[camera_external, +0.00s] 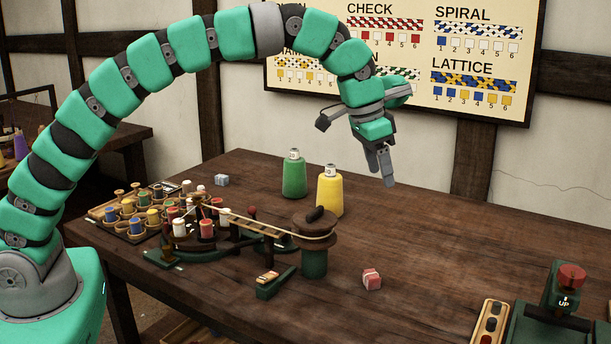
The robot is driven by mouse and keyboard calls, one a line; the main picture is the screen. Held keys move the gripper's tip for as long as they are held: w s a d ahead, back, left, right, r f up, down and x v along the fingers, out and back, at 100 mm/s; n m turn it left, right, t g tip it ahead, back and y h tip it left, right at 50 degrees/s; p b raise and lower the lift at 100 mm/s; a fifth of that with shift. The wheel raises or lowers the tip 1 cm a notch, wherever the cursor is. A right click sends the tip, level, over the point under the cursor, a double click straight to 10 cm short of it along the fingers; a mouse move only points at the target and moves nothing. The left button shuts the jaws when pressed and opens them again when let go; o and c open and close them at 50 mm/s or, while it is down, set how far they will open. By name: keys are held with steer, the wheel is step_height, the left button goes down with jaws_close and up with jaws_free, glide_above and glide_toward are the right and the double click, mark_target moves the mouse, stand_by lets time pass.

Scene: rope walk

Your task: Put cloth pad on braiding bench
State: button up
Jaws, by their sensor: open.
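Two small folded or block-like bundles lie on the wooden table (420,235): a pinkish-red one (371,280) near the front middle and a grey-blue one (221,180) at the back left. Either could be the cloth pad; I cannot tell which. The dark table carries a green braiding device with a round wooden drum (316,228) and several thread bobbins; I take the table as the braiding bench. My gripper (384,178) is open and empty, pointing down in the air above the back of the table, apart from both bundles.
A green cone spool (294,176) and a yellow cone spool (330,190) stand left of my gripper. A tray of bobbins (130,222) sits at the left. A green stand with a red knob (570,278) is at the front right. The table's right middle is clear.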

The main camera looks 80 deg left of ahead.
steer(key=s+r+t, duration=0.3)
steer(key=r, duration=1)
steer(key=s+r+t, duration=0.4)
steer(key=s+r, duration=0.7)
steer(key=r, duration=0.3)
steer(key=s+a+r+t, duration=0.1)
steer(key=s+r+t, duration=0.4)
steer(key=s+r, duration=0.6)
step_height(320, 180, up, 3)
steer(key=shift+s+a+r, duration=0.1)
steer(key=shift+s+a, duration=0.05)
steer(key=shift+s, duration=0.15)
step_height(320, 180, down, 25)
steer(key=b, duration=2.5)
steer(key=shift+o, duration=0.4)
